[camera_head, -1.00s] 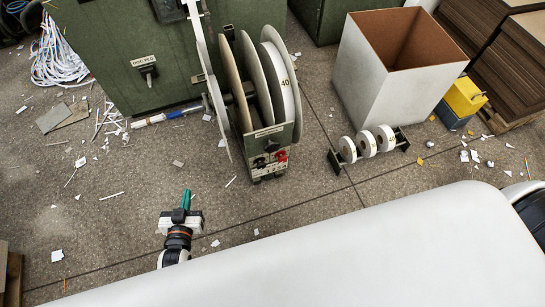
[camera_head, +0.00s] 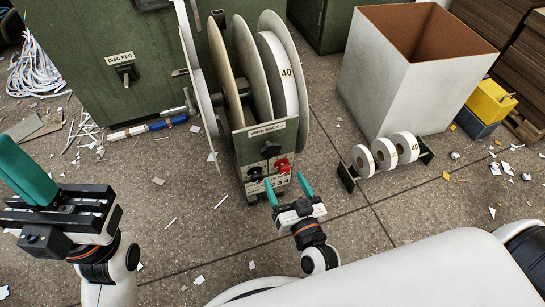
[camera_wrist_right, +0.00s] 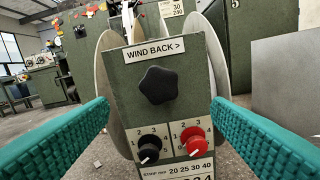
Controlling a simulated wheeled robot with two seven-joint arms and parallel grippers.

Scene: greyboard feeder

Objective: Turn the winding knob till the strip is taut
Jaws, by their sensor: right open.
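The winding knob (camera_wrist_right: 158,85) is a black star-shaped knob under the "WIND BACK >" label in the right wrist view; it also shows on the green panel in the head view (camera_head: 270,149). My right gripper (camera_head: 288,188) is open, with its green fingers apart, in front of and below the panel. In its wrist view the fingers (camera_wrist_right: 160,108) stand either side of the panel, with the knob between them in the picture but not touched. My left gripper (camera_head: 25,170) is at the far left, empty as far as seen. A white roll marked 40 (camera_head: 282,80) sits between the discs; I cannot make out the strip's tension.
Below the knob are a black dial (camera_wrist_right: 149,147) and a red dial (camera_wrist_right: 194,139). A rack of small rolls (camera_head: 386,152) stands right on the floor, before a large white box (camera_head: 395,90). A green cabinet (camera_head: 90,45) stands behind left. Floor in between is mostly clear, with scraps.

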